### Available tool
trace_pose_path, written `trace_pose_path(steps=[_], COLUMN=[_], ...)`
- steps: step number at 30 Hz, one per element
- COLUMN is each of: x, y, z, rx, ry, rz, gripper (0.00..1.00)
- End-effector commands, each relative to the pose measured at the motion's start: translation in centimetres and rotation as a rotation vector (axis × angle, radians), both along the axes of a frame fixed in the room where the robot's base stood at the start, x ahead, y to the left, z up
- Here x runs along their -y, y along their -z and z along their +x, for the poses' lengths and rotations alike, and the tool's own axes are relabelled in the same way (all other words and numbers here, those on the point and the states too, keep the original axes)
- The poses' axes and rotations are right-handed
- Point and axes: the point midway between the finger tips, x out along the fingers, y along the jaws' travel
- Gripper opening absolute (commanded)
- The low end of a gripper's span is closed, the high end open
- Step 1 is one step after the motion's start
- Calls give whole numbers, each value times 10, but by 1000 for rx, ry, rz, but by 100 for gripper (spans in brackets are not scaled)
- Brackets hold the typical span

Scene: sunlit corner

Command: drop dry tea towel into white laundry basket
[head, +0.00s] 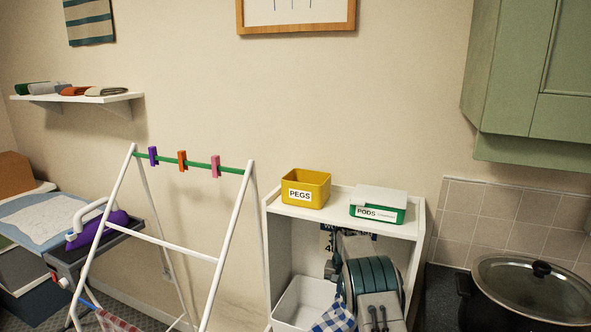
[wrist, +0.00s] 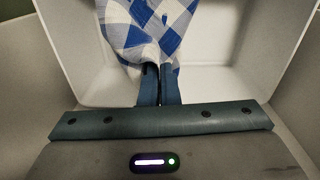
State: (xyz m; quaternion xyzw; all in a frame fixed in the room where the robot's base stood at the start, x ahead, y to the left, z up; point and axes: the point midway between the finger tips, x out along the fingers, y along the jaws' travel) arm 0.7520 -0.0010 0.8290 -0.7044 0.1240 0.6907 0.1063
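A blue-and-white checked tea towel (wrist: 150,32) hangs from my gripper (wrist: 158,75) in the wrist view. The two fingers are close together, shut on the towel's near end. The white laundry basket (wrist: 220,85) is beyond and below the fingers, with the towel over its inside. In the head view the basket (head: 296,300) stands inside the white shelf unit, and the towel (head: 335,319) shows at its right side, next to my arm. My arm hides the basket's right part and the fingertips in the head view.
The white shelf unit (head: 271,262) surrounds the basket; a yellow PEGS box (head: 306,187) and a green-and-white PODS box (head: 378,206) stand on top. A drying rack (head: 208,258) with a red checked cloth (head: 115,323) is left. A lidded pot (head: 525,295) is right.

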Motion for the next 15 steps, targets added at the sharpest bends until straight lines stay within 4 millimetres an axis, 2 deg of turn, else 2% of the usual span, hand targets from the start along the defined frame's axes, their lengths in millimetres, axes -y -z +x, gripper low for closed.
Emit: trace_pose_path(steps=[1, 7, 11, 15], x=[1, 0, 1, 2], y=[-8, -13, -7, 9], z=[0, 1, 1, 1], rx=[-3, -7, -5, -6], ry=[26, 68, 71, 71], rz=[11, 28, 28, 27], gripper=[0, 0, 0, 0])
